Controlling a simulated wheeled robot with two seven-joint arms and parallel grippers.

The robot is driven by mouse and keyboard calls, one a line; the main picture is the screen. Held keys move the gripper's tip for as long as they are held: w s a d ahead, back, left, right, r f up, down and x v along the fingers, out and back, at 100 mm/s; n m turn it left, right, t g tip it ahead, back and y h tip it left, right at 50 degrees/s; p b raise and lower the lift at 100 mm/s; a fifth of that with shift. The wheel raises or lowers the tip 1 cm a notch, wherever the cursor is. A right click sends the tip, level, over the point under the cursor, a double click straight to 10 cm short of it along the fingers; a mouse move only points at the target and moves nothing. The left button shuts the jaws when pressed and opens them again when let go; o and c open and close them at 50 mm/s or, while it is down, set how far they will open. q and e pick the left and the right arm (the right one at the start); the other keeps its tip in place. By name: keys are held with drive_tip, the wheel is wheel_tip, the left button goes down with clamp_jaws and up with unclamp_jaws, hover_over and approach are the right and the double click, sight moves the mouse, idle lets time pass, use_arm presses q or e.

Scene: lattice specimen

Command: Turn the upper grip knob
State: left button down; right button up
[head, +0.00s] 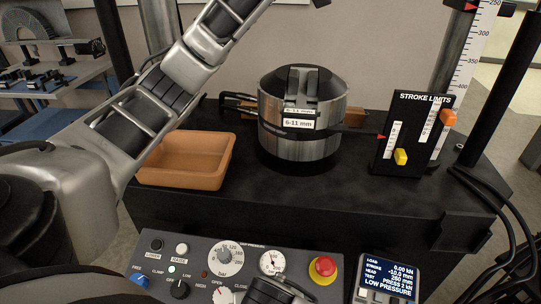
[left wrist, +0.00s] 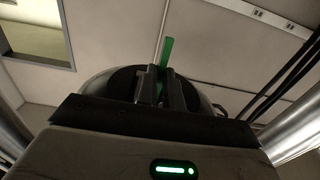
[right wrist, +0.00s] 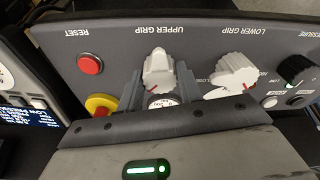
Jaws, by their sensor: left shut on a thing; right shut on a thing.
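The white upper grip knob (right wrist: 158,70) stands on the grey panel under the label UPPER GRIP, with a red mark on it. My right gripper (right wrist: 158,84) is shut on this knob, one finger on each side. In the head view my right gripper (head: 270,291) is at the bottom edge and hides the knob. My left gripper (left wrist: 161,86) is raised, outside the head view. It is shut on a green strip (left wrist: 166,51) that sticks up between its fingers, in front of a round dark and metal body (left wrist: 108,84).
The lower grip knob (right wrist: 229,75) is beside the held knob. A red reset button (right wrist: 90,64) and a red emergency stop (head: 323,268) are near. A metal cylinder (head: 300,145), an orange tray (head: 185,184) and the stroke limits plate (head: 411,120) stand on the black machine bed.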

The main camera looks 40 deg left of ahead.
drive_tip(key=n, duration=0.4)
drive_tip(key=shift+g, duration=0.3)
drive_tip(key=n, duration=0.4)
drive_tip(key=shift+n+g, duration=0.3)
drive_tip(key=shift+n, duration=0.1)
drive_tip(key=n, duration=0.4)
drive_tip(key=shift+w+n+g, duration=0.1)
drive_tip(key=shift+n+g, duration=0.2)
drive_tip(key=n, duration=0.4)
drive_tip(key=shift+r+n+g, duration=0.1)
drive_tip(key=shift+n+g, duration=0.2)
drive_tip(key=o, duration=1)
